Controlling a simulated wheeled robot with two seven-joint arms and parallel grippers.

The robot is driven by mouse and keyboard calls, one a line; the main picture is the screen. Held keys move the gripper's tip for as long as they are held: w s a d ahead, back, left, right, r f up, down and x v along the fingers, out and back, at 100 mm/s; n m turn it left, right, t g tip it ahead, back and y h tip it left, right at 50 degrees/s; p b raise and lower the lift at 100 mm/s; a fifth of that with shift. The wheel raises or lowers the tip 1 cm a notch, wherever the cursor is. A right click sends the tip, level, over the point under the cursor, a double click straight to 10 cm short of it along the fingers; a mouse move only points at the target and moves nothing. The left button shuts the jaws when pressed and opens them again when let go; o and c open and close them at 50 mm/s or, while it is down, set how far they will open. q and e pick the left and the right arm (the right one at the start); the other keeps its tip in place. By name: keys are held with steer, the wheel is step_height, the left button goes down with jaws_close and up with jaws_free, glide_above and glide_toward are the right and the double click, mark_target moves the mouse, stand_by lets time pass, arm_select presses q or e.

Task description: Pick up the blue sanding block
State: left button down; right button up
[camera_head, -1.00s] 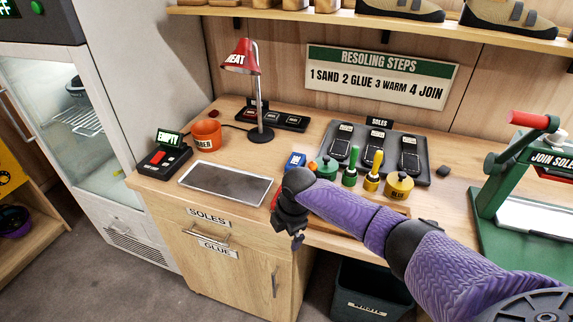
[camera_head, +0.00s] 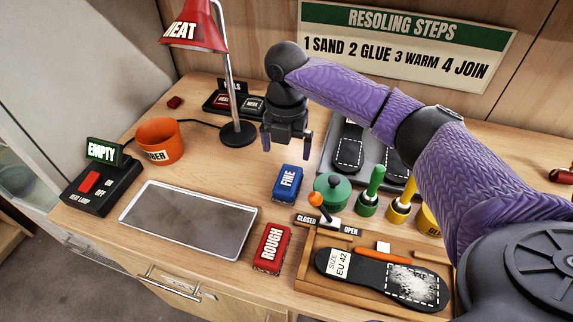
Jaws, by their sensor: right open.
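The blue sanding block (camera_head: 287,184), marked FINE, lies on the wooden bench near the middle of the head view. My right gripper (camera_head: 286,146) points down above and just behind the block in the picture. Its two fingers are spread, with nothing between them, and they look apart from the block. The block's top and front are uncovered. A red block (camera_head: 271,248) marked ROUGH lies nearer the bench front. My left gripper is not in view.
A grey metal tray (camera_head: 130,213) lies left of the blocks. A green-lidded pot (camera_head: 332,192) stands close right of the blue block. A wooden holder (camera_head: 302,280) with a sole is at front right. The red heat lamp (camera_head: 193,28) stands behind left.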

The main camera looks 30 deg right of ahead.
mark_target(288, 178)
steer(key=f+b, duration=0.1)
steer(key=f, duration=0.2)
steer(key=f+b, duration=0.1)
steer(key=f, duration=0.2)
steer(key=f+b, duration=0.1)
steer(key=f, duration=0.2)
steer(key=shift+s+f, duration=0.3)
steer(key=shift+f, duration=0.1)
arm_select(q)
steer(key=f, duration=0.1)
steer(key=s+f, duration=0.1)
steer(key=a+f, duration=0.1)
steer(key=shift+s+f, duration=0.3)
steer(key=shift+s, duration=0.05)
arm_select(e)
steer(key=shift+r, duration=0.1)
steer(key=c, duration=1.2)
